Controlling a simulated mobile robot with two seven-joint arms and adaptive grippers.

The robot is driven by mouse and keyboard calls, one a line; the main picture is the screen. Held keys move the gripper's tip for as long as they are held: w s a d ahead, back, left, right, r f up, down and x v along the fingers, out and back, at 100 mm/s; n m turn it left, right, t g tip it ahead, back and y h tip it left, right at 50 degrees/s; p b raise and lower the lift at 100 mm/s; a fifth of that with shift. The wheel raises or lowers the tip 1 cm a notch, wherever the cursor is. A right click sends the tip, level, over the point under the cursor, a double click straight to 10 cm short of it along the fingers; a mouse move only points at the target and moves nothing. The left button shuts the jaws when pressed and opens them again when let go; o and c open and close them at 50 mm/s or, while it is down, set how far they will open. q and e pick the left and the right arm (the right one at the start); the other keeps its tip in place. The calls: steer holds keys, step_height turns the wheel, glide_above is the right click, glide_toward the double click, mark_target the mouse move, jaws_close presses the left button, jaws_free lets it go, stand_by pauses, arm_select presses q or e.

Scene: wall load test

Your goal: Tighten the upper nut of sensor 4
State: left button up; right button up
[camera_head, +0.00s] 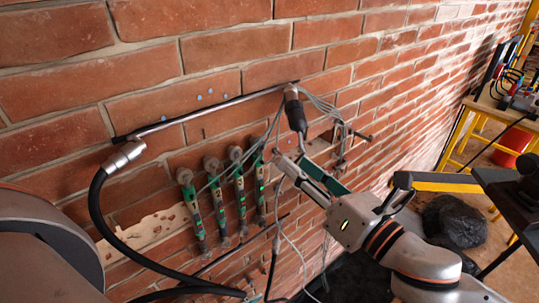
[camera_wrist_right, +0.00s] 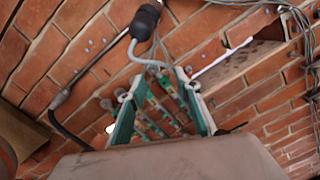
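Several green-and-grey sensors hang side by side on the brick wall, each with a round grey top end. The leftmost sensor (camera_head: 193,209) and the rightmost sensor (camera_head: 260,190) show in the head view; no number is readable, so I cannot tell which is sensor 4. The upper nuts are too small to make out. My right gripper (camera_head: 291,158) is open and empty, just right of the rightmost sensor and apart from it. In the right wrist view, my right gripper (camera_wrist_right: 158,91) has its green-sided fingers spread, with the sensors (camera_wrist_right: 172,92) beyond and between them. My left gripper is not in view.
A long metal bar (camera_head: 210,110) crosses the wall above the sensors, with a thick black hose (camera_head: 95,205) at its left end. Thin grey cables (camera_head: 325,106) hang close to my right gripper. A yellow-framed table (camera_head: 490,108) and a black bag (camera_head: 453,220) are at the right.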

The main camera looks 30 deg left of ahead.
mark_target(261, 146)
steer(key=w+a+n+g, duration=0.1)
steer(key=a+n, duration=0.4)
steer(key=a, duration=0.3)
steer(key=shift+w, duration=0.35)
steer(key=shift+r, duration=0.1)
jaws_close()
